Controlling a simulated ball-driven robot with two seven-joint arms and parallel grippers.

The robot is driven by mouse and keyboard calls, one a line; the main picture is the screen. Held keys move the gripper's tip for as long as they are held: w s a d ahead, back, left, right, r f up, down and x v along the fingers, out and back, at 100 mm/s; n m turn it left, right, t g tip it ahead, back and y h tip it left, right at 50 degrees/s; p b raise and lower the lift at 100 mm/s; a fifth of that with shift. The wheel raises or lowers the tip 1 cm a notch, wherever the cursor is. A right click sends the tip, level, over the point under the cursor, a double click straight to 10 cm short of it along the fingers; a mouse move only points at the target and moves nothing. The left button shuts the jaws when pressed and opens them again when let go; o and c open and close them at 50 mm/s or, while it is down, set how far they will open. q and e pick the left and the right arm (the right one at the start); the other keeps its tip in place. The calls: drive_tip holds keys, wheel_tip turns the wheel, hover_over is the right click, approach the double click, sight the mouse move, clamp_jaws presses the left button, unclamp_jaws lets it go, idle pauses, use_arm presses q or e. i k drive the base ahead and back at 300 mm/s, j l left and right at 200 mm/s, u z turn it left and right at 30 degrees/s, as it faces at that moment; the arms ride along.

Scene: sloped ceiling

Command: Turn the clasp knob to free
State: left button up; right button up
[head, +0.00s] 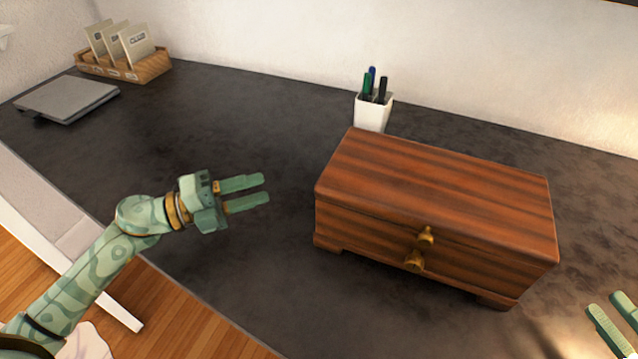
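A striped reddish-brown wooden box (400,190) stands on the dark tabletop, right of the middle in the head view, with its lid closed. Two brass knobs are on its front: an upper knob (427,236) near the lid seam and a lower knob (414,260) just below it. I cannot tell which one is the clasp. My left gripper (268,188) is open and empty, left of the box and apart from it. My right gripper (608,318) shows at the lower right edge, right of the box's front. Its two fingers are apart with nothing visible between them, and it is partly cut off.
A white cup (373,114) with several pens stands behind the box. A closed grey laptop-like slab (67,98) and a wooden card holder (150,66) are at the back left. The dark tabletop (230,110) is clear between them and the box.

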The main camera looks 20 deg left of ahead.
sight(413, 262)
drive_tip(key=k, duration=1)
